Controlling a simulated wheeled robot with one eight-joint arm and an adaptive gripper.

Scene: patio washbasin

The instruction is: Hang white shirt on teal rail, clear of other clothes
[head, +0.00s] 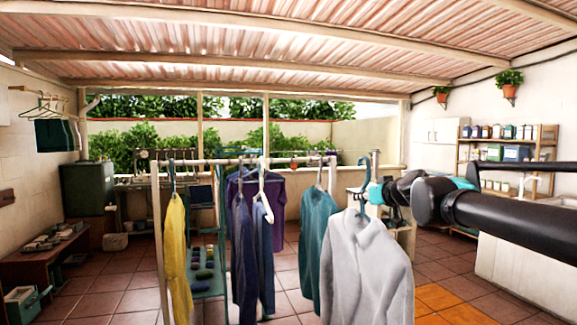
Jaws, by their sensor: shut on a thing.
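The white shirt (366,272) hangs upright on a teal hanger (364,203) at centre right. My gripper (374,193) comes in from the right and is shut on the hanger near its hook; the exact grip is small and partly hidden. A pale rail (215,161) crosses the middle of the view; I cannot make out a clearly teal colour on it. A yellow garment (177,260), dark blue garments (244,262) and a teal shirt (315,240) hang along it. The white shirt overlaps the teal shirt's right side in the picture; whether they touch is unclear.
A pale post (159,245) stands at the left end of the rack. A purple garment (273,215) and a shelf unit (207,283) are behind it. A low bench (45,252) stands left. A white counter (530,265) is at right. Tiled floor is open in front.

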